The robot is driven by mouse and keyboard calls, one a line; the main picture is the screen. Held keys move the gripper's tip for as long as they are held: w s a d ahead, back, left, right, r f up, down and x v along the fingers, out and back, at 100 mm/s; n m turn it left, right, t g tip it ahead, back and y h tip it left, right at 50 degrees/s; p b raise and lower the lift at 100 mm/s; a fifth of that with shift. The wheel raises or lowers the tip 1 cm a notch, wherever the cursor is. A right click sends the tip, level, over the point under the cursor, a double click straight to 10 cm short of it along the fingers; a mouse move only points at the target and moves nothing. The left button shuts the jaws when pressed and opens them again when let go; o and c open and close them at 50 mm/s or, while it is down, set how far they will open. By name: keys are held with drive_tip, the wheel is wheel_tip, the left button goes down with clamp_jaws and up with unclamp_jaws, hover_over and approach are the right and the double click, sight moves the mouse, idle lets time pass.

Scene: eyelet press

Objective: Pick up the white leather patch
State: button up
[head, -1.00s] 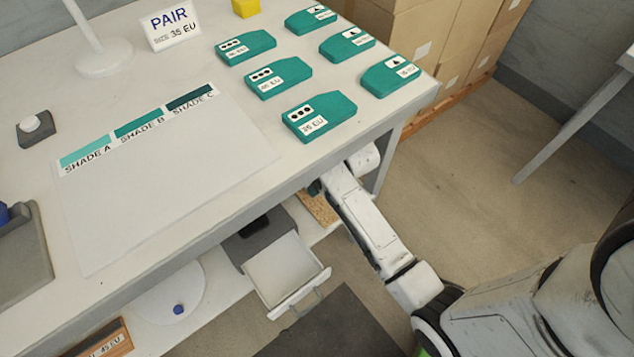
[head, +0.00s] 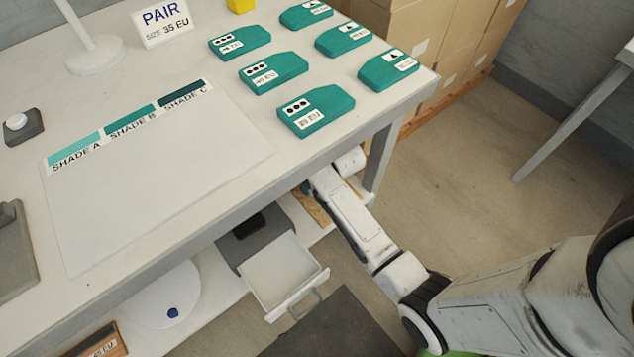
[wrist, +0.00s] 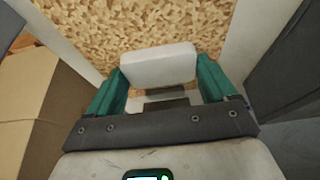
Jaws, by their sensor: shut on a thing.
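The white leather patch (wrist: 158,66) is a pale rounded block in the wrist view. It sits between the two teal fingers of my gripper (wrist: 160,82), which are shut on it from both sides. Behind it in the wrist view is a tan, flaky-textured surface (wrist: 170,22); I cannot tell whether the patch touches it. In the head view my arm reaches under the table edge, and the gripper and patch are hidden there.
The white table (head: 165,240) carries several teal blocks (head: 315,108) and a shade card (head: 160,190). Below it, an open drawer (head: 285,275) and a white disc (head: 165,295) stand left of my arm. Cardboard boxes (head: 425,50) stand behind. Floor at right is clear.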

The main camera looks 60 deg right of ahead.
drive_tip(key=shift+c, duration=1.1)
drive_tip(key=shift+r, duration=0.1)
